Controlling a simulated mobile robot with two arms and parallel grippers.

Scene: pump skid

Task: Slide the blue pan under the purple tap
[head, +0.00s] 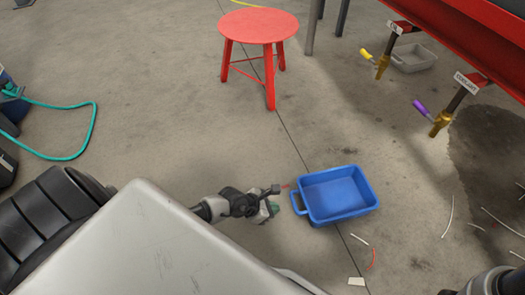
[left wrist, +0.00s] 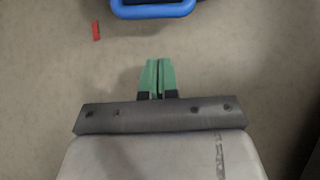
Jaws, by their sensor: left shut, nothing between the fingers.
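The blue pan (head: 338,193) lies on the concrete floor, its loop handle toward my left gripper. Part of the handle shows at the top of the left wrist view (left wrist: 155,11). My left gripper (head: 272,209) is low beside the handle, apart from it. Its green fingertips (left wrist: 158,75) are together with nothing between them. The purple tap (head: 420,107) hangs from the red skid at the right, above and beyond the pan. My right gripper is not in view; a dark arm part of mine shows at the lower right.
A yellow-handled tap (head: 367,54) hangs farther back, near a grey pan (head: 412,58). A red stool (head: 258,27) stands at the top. Several scraps and a dark stain lie right of the pan. A green hose (head: 92,130) lies left. Floor between pan and purple tap looks mostly clear.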

